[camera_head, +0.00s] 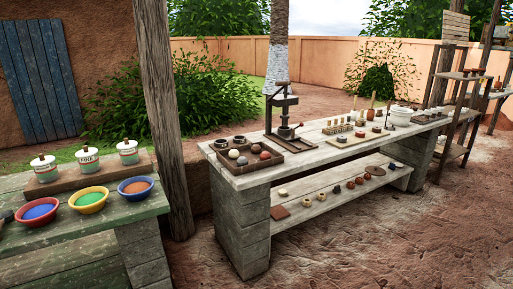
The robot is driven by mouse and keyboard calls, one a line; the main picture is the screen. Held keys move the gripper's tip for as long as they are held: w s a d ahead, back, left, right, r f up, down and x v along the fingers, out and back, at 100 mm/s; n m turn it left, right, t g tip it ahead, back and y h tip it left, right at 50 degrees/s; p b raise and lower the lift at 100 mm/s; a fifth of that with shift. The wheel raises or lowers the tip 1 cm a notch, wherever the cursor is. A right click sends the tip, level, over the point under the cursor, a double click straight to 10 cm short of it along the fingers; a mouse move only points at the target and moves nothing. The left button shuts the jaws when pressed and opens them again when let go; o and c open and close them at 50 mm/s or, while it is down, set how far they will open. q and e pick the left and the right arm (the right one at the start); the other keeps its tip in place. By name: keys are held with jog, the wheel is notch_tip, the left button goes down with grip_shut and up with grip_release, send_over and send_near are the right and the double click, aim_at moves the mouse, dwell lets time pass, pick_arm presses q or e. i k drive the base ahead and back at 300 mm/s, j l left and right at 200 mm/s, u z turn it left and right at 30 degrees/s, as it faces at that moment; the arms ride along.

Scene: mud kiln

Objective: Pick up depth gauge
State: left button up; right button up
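I cannot pick out a depth gauge for certain; the small tools on the long workbench (232,180) are too small and far to tell apart. A rack of small upright pieces (337,127) stands on the middle of its top, with several small items on a board (342,143) beside it. Neither of my grippers is recognisable in this view. A small dark shape (6,216) shows at the left edge, cut off by the frame; I cannot tell what it is.
A dark press (283,112) and a tray of balls (245,158) stand on the bench. Small pieces line its lower shelf (300,212). A green table (75,238) with bowls and jars is at left, beside a wooden post (161,110). Bare ground (390,245) is open in front.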

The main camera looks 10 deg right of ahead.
aim_at(361, 118)
jog(key=i+l+z, duration=0.2)
jog(key=i+z, duration=0.3)
jog(key=i, duration=0.15)
jog(key=i+z, duration=0.45)
jog(key=i, duration=0.2)
jog(key=i+j+z, duration=0.35)
jog(key=i+z, duration=0.15)
jog(key=i+l+z, duration=0.1)
jog(key=i+z, duration=0.3)
jog(key=i, duration=0.6)
jog(key=i+j+z, duration=0.15)
jog(key=i+z, duration=0.2)
jog(key=i, duration=0.6)
jog(key=i+j+z, duration=0.15)
jog(key=i, duration=1.55)
jog(key=i+l+u, duration=0.1)
jog(key=i+u, duration=0.2)
jog(key=i+l+u, duration=0.15)
jog(key=i+u, duration=0.15)
jog(key=i, duration=0.1)
